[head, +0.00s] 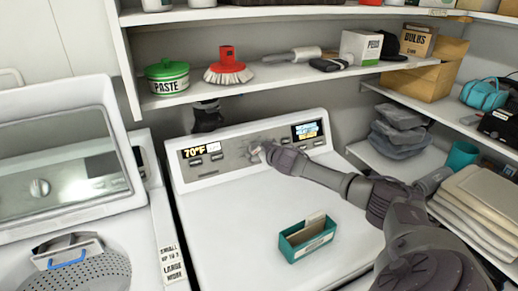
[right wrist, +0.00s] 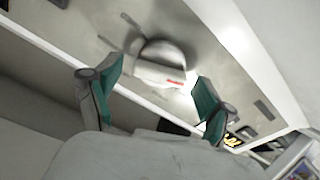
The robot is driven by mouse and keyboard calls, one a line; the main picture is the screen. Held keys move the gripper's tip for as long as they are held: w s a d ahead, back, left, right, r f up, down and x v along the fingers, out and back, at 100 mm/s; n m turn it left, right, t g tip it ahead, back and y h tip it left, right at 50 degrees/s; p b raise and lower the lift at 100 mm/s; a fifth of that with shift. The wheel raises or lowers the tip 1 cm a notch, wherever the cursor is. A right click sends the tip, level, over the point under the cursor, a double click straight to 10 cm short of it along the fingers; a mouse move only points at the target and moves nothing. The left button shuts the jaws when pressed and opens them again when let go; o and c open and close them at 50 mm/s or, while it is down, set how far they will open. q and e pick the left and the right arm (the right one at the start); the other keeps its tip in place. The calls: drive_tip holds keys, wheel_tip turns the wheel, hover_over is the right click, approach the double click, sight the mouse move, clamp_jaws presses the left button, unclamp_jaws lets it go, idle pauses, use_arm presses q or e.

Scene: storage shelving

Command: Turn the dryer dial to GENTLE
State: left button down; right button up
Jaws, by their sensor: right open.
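The dryer (head: 215,205) is white with a grey control panel. Its dial (head: 256,149) sits near the middle of the panel, partly hidden by my right gripper (head: 268,153). In the right wrist view the dial (right wrist: 160,64) is a round silver knob with a small red mark on its lower right edge. My right gripper (right wrist: 158,82) is open there, with one green-padded finger on each side of the dial. Gaps show between the fingers and the knob, and I see no contact. The panel's dial labels are too small to read.
A teal box (head: 308,240) of cards stands on the dryer top. A shelf (head: 270,84) with a paste tin (head: 167,77) and a red brush (head: 228,68) hangs above the panel. The washer (head: 60,160) is at left; folded stacks (head: 485,208) are at right.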

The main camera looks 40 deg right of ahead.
drive_tip(key=shift+w, duration=0.1)
drive_tip(key=shift+c, duration=0.2)
drive_tip(key=c, duration=1.1)
drive_tip(key=shift+m, duration=0.3)
drive_tip(key=m, duration=0.3)
drive_tip(key=shift+m, duration=0.3)
drive_tip(key=m+p, duration=0.1)
drive_tip(key=m, duration=0.3)
drive_tip(key=shift+m+h+p, duration=0.3)
drive_tip(key=shift+m, duration=0.1)
drive_tip(key=m+p, duration=0.2)
drive_tip(key=m, duration=0.3)
drive_tip(key=shift+m+g+p, duration=0.3)
drive_tip(key=shift+p, duration=0.05)
drive_tip(key=shift+d+f+m+h+p, duration=0.1)
drive_tip(key=shift+m+h+p, duration=0.2)
drive_tip(key=shift+m+p, duration=1.15)
drive_tip(key=shift+m+b, duration=0.4)
drive_tip(key=shift+m, duration=0.25)
